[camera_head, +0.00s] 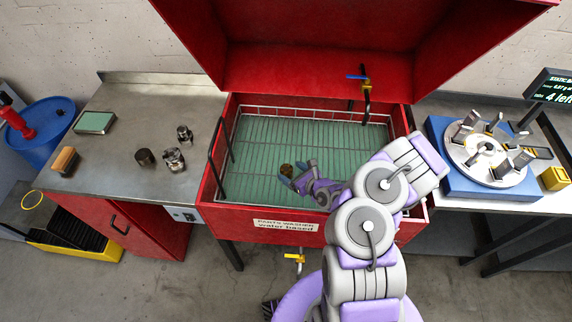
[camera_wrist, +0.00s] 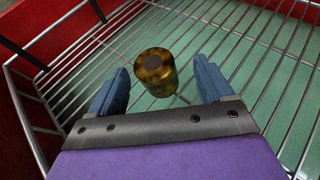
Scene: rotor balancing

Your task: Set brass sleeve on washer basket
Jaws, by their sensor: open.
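The brass sleeve (camera_head: 287,170), dark and mottled with grime, is over the wire washer basket (camera_head: 262,112) inside the red parts washer. In the wrist view the sleeve (camera_wrist: 156,72) appears upright on the basket wires, its round top showing. My gripper (camera_head: 293,176) is low over the basket, with its blue fingers open. In the wrist view one finger is on each side of the sleeve, with a visible gap on both sides. The exact contact under the sleeve is hidden.
The washer's red lid (camera_head: 320,70) stands open above. A faucet with a blue lever (camera_head: 362,79) is at the back. Several metal parts (camera_head: 174,159) stand on the left steel bench (camera_head: 120,185). A balancing fixture (camera_head: 487,155) is on the right. The basket around the sleeve is clear.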

